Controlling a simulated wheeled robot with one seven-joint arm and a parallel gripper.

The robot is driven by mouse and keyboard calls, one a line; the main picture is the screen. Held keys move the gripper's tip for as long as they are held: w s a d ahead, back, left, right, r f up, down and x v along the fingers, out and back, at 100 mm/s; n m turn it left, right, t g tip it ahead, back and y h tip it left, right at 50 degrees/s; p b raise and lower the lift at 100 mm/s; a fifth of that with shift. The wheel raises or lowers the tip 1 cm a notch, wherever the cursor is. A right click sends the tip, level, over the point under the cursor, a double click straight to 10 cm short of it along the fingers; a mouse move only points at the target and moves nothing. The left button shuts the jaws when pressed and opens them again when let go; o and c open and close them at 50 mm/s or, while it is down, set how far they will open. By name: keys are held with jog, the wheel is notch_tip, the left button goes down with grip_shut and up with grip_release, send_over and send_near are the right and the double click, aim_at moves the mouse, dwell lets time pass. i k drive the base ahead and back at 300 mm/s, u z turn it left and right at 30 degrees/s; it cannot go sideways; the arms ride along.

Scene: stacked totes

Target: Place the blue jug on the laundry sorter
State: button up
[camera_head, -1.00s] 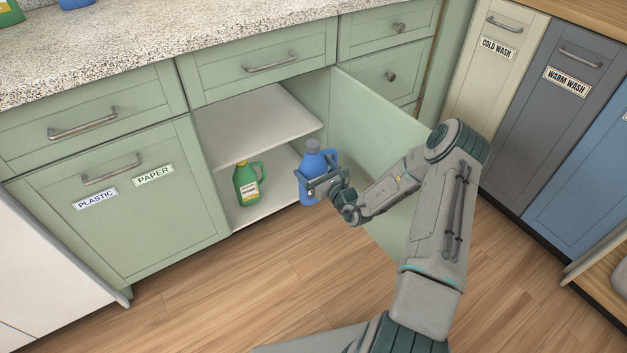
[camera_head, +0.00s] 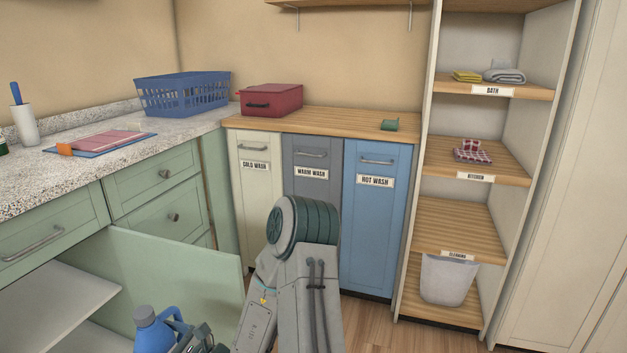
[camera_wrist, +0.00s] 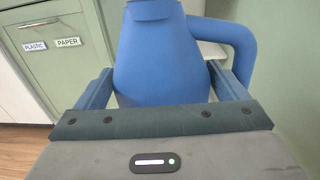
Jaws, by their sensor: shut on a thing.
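The blue jug (camera_head: 153,331) with a grey cap is at the bottom left of the head view, in front of the open green cabinet door. In the wrist view the jug (camera_wrist: 160,60) stands upright between the fingers of my gripper (camera_wrist: 158,92), its handle to the right. My gripper is shut on it. In the head view my gripper is mostly cut off by the lower edge. The laundry sorter (camera_head: 315,122) has a wooden top over cold, warm and hot wash fronts, at the back middle.
A red box (camera_head: 271,100) sits on the sorter's left part and a small green item (camera_head: 390,125) on its right; the top between them is clear. The open cabinet door (camera_head: 180,275) stands beside the jug. A blue basket (camera_head: 183,94) is on the counter. Shelves (camera_head: 470,175) stand right.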

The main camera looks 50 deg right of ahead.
aim_at(338, 120)
jog(key=z, duration=0.5)
jog(key=k, duration=0.55)
jog(key=z, duration=0.95)
jog(key=i, duration=0.55)
jog(key=z, duration=0.5)
jog(key=i, duration=0.9)
jog(key=u, duration=0.45)
